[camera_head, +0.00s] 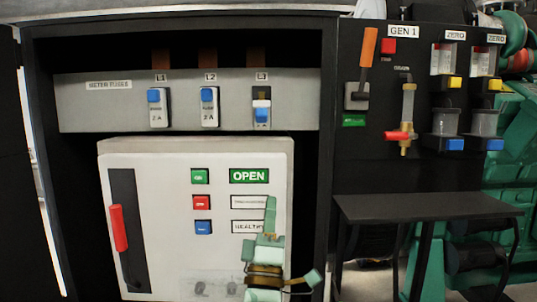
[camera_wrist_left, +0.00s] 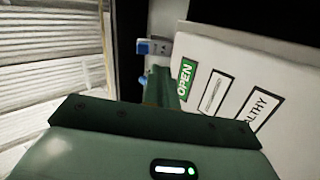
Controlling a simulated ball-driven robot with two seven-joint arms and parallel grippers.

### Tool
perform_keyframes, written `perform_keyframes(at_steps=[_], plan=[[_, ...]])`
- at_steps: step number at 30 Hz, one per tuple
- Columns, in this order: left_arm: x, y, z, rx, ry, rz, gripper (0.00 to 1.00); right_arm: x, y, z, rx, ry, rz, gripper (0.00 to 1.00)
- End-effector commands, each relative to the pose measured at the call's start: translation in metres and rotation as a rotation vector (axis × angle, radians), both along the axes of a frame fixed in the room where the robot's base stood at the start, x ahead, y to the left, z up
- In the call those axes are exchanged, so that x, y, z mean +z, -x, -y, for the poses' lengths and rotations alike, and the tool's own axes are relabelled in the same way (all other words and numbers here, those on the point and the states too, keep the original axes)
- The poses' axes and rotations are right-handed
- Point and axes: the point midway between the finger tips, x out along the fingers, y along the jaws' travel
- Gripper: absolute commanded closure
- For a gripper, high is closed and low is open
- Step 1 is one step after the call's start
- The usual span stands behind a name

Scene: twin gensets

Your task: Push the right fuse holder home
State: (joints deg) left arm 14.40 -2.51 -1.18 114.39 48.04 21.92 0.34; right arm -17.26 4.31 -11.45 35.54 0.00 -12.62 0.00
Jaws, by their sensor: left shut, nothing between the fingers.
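In the left wrist view, the closed fingers (camera_wrist_left: 157,82) point toward a blue and white holder (camera_wrist_left: 152,47), probably the right one. My right gripper is not in view.
The grey fuse strip (camera_head: 185,120) is set in a dark cabinet. Below it the white breaker panel (camera_head: 150,165) juts forward, with a red handle (camera_head: 118,228) and an OPEN sign (camera_head: 249,176). A dark shelf (camera_head: 430,208) stands at the right.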

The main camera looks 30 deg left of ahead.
Motion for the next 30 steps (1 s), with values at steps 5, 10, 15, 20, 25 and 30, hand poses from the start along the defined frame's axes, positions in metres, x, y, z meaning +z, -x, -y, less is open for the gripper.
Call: perform_keyframes(at_steps=[5,10,15,20,25,30], plan=[[0.035,0.017,-0.014,-0.010,0.092,0.106,1.00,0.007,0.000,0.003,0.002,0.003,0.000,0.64],[0.036,0.018,-0.015,-0.011,0.101,0.113,1.00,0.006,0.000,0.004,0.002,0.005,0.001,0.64],[0.036,0.017,-0.015,-0.011,0.098,0.112,1.00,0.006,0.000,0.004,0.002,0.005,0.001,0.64],[0.045,0.012,-0.018,-0.011,0.098,0.110,1.00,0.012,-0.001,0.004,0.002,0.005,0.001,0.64],[0.071,-0.004,-0.028,-0.011,0.097,0.113,1.00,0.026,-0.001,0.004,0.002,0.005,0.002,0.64],[0.100,-0.025,-0.040,-0.011,0.097,0.113,1.00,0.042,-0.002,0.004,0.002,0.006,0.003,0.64]])
